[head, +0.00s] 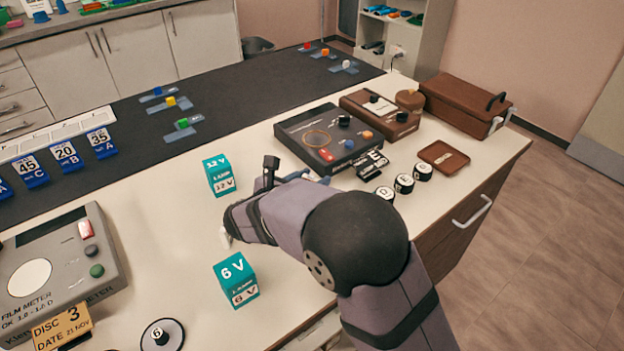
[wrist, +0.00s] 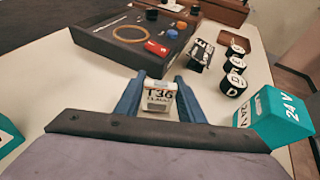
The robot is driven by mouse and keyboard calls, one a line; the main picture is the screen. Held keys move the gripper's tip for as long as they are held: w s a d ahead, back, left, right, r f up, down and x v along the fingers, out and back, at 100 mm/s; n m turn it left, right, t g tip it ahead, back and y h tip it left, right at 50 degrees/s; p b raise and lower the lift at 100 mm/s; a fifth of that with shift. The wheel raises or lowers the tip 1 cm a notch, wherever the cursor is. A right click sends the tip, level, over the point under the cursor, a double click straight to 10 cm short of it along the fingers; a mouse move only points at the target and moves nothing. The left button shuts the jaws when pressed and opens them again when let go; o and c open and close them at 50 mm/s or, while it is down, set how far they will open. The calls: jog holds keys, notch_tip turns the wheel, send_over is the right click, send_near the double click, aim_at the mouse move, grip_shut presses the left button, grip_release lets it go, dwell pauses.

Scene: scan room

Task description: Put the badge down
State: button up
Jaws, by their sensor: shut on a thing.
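The badge (wrist: 159,97), a small white piece printed "T36" with a smaller date line, is between the two blue fingers of my gripper (wrist: 158,90) in the wrist view. The gripper is shut on it, with its printed face toward the camera. Behind it is the pale bench top (wrist: 85,105); I cannot tell whether the badge touches it. In the head view my arm hides the badge, and only a bit of blue finger shows near the dark device.
A dark device with a ring and red button (head: 330,138) stands just beyond the gripper. Several black lettered pieces (head: 403,183) and a brown tray (head: 443,157) lie to the right.

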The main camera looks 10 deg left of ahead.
jog(key=shift+f, duration=0.15)
jog(key=o, duration=1)
jog(key=shift+r, duration=0.3)
jog(key=shift+s+a, duration=0.2)
jog(key=shift+s, duration=0.15)
jog(key=v, duration=1.1)
jog(key=shift+s, duration=0.1)
